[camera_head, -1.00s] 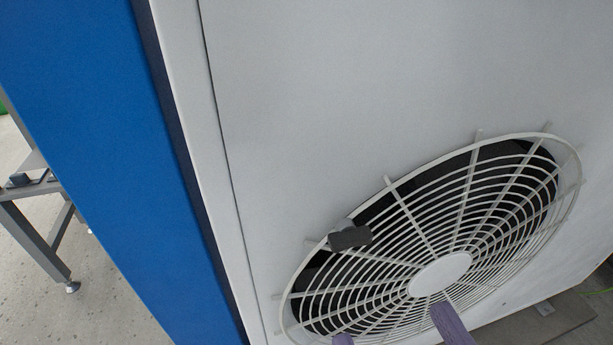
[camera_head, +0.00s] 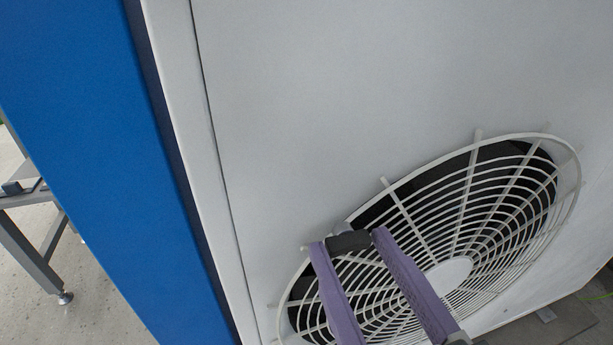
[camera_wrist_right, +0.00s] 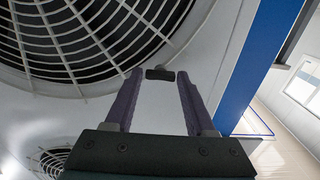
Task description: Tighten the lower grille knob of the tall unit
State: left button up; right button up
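A dark grey knob (camera_head: 348,242) sits at the upper left rim of the white round grille (camera_head: 448,273) on the tall unit (camera_head: 330,90). The knob also shows in the right wrist view (camera_wrist_right: 160,74), between and just beyond the fingertips. My right gripper (camera_head: 349,240) is open, its two purple fingers (camera_wrist_right: 159,76) on either side of the knob. Small gaps show between the fingertips and the knob in the wrist view. The fingers cover part of the grille in the head view. My left gripper is in neither view.
A blue panel (camera_head: 100,150) runs along the unit's left side. A grey metal stand (camera_head: 40,250) is on the floor at far left. A second grille (camera_wrist_right: 52,160) shows at the lower left of the wrist view.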

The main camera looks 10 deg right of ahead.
grip_shut()
jog(key=shift+m, duration=0.4)
jog(key=m+p, duration=0.1)
jog(key=m, duration=0.2)
jog(key=shift+r+p, duration=0.1)
jog(key=shift+p, duration=0.2)
jog(key=m+p, duration=0.1)
jog(key=m, duration=0.8)
jog(key=shift+m, duration=2)
